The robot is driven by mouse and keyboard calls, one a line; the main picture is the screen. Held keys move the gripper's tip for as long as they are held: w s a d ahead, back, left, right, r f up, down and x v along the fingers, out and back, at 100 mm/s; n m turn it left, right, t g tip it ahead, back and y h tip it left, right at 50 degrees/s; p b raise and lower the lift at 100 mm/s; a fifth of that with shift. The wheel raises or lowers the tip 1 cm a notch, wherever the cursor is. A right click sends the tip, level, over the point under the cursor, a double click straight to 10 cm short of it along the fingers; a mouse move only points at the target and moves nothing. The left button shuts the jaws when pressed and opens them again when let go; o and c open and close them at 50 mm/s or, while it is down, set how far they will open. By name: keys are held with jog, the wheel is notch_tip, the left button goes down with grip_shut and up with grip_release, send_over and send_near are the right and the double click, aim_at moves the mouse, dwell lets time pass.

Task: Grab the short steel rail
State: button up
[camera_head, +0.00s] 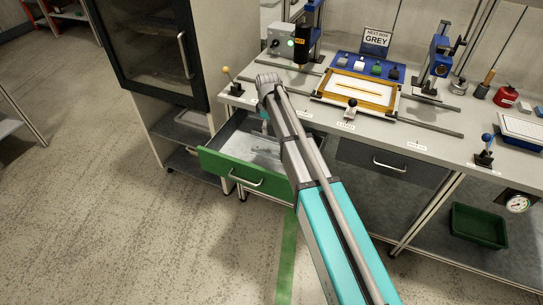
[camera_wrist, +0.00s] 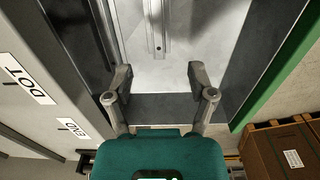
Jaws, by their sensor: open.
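A narrow steel rail (camera_wrist: 157,28) with a small dark hole near its end lies on the pale floor of the open drawer in the wrist view. Its other end runs out of the top of the picture. My gripper (camera_wrist: 162,80) is open and empty, its two fingers spread to either side of the rail's line, with the rail's near end appearing just beyond the fingertips. In the head view my arm hides most of the gripper. The green-fronted drawer (camera_head: 225,172) stands pulled out below the bench.
The bench edge with labels (camera_wrist: 28,85) runs along the left in the wrist view; the drawer's green front (camera_wrist: 275,65) is on the right. A brown box (camera_wrist: 285,150) shows at lower right. A dark cabinet (camera_head: 150,50) stands left of the drawer. Floor in front is clear.

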jog(key=shift+f, duration=0.1)
dwell(0.3)
jog(key=b, duration=0.9)
send_over(269, 152)
notch_tip(269, 152, down, 8)
jog(key=shift+f, duration=0.2)
jog(key=shift+d+f+b, duration=0.1)
jog(key=shift+f+b, duration=2.3)
jog(key=shift+f, duration=0.2)
grip_shut()
